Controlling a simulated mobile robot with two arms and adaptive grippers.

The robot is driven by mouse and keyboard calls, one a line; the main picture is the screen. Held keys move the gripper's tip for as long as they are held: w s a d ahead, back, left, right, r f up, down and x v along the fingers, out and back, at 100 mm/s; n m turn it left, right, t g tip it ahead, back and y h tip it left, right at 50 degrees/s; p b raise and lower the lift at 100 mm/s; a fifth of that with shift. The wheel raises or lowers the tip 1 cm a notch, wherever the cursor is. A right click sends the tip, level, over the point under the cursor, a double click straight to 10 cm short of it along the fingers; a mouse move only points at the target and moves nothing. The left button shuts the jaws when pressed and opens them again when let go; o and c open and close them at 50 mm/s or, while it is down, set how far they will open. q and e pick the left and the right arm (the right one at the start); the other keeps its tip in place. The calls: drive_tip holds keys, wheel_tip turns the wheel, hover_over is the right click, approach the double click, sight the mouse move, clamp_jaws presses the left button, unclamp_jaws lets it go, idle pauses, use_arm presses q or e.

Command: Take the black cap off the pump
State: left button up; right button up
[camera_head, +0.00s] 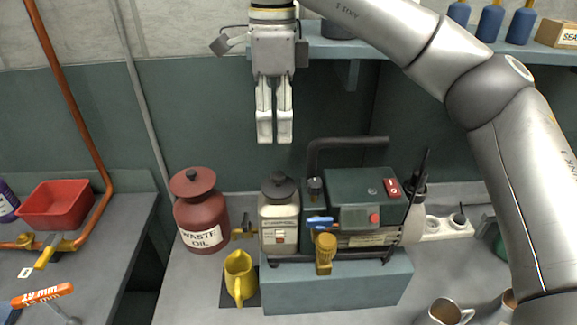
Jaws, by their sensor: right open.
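The pump (365,190) is a dark green machine with a black carry handle, standing on a grey-green block. A small black cap (315,184) sits upright at its left end, above a blue-handled valve. A cream canister (279,222) with a black knobbed lid (279,186) stands just left of it. My right gripper (275,140) points down, its pale fingers a small gap apart and empty. In the picture it hangs above the canister lid and up-left of the small cap, touching neither. My left gripper is out of view.
A red waste oil can (201,215) and a yellow jug (239,278) stand left of the pump. A shelf (350,48) with blue bottles runs behind my right arm. Metal mugs (445,312) stand at the front right. A red bin (56,205) sits on the left bench.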

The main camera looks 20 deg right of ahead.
sight(278, 174)
drive_tip(key=shift+w+d+f, duration=0.2)
drive_tip(key=shift+d+f, duration=0.05)
drive_tip(key=shift+f, duration=0.25)
drive_tip(key=shift+w+d+f, duration=0.15)
drive_tip(key=shift+d+f, duration=0.1)
drive_tip(key=shift+f, duration=0.2)
drive_tip(key=f, duration=0.1)
drive_tip(key=s+f, duration=0.1)
drive_tip(key=shift+a+f+p, duration=0.3)
drive_tip(key=shift+a+f, duration=0.05)
drive_tip(key=shift+a, duration=0.05)
drive_tip(key=shift+f, duration=0.3)
drive_tip(key=shift+f+p, duration=0.4)
wheel_tip(278, 174, down, 4)
drive_tip(key=shift+d+r+p, duration=0.1)
drive_tip(key=shift+r+p, duration=0.05)
drive_tip(key=shift+p, duration=0.65)
drive_tip(key=shift+f, duration=0.35)
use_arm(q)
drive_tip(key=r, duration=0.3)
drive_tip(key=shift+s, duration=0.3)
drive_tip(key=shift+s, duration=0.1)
